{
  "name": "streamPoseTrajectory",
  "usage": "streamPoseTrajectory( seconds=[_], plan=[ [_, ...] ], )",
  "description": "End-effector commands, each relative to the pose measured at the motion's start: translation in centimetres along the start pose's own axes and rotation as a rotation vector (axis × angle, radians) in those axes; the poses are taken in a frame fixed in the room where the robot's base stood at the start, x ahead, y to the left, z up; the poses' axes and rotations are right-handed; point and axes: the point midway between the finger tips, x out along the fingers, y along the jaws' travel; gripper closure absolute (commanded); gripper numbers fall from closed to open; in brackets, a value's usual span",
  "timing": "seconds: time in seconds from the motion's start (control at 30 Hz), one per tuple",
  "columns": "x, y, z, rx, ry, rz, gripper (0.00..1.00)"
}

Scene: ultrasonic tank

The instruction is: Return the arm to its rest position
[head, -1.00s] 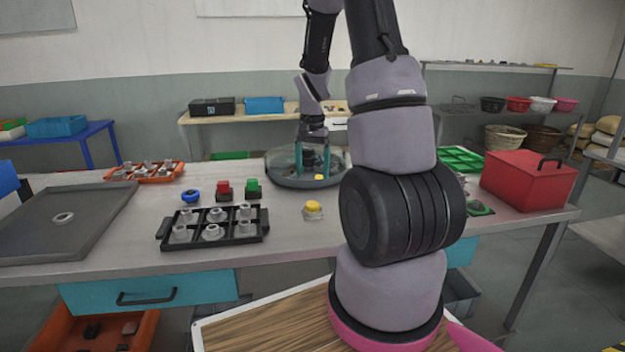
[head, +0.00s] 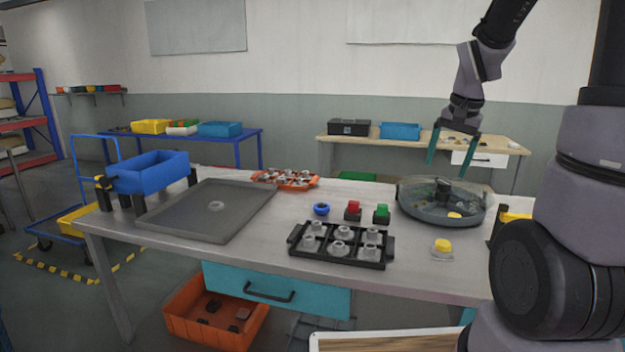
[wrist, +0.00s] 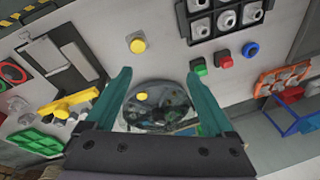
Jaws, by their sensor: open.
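My gripper (head: 453,150) is open, with its two teal fingers spread apart and nothing between them. In the head view it hangs in the air above the round glass-walled tank (head: 412,212) at the table's right side. In the wrist view my gripper (wrist: 161,95) shows both fingers, with the round tank (wrist: 128,122) below and between them. A dark object (head: 443,190) stands inside the tank. My arm runs along the right side of the head view.
The grey worktable (head: 290,230) holds a black tray (head: 296,252) of metal parts, a yellow button (head: 442,246), red (head: 353,210) and green (head: 382,213) buttons, a blue ring (head: 321,209), an orange tray (head: 262,180) and a flat grey tray (head: 175,217). The air above is open.

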Motion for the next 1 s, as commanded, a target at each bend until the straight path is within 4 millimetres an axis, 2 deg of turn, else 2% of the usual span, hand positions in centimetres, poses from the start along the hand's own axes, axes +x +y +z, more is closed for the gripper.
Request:
streamPoseTrajectory(
  seconds=[0.03,0.2,0.4,0.5,0.63,1.0],
  plan=[
    [-2.3,-0.4,1.2,-0.027,0.03,-0.035,0.12],
    [-8.1,-0.7,5.5,-0.12,0.11,-0.133,0.12],
    [-12.9,-0.1,10.7,-0.223,0.199,-0.235,0.12],
    [-14.3,0.3,12.7,-0.262,0.233,-0.272,0.12],
    [-15.2,0.7,14.2,-0.293,0.258,-0.298,0.12],
    [-15.4,0.8,14.6,-0.303,0.265,-0.306,0.12]
  ],
)
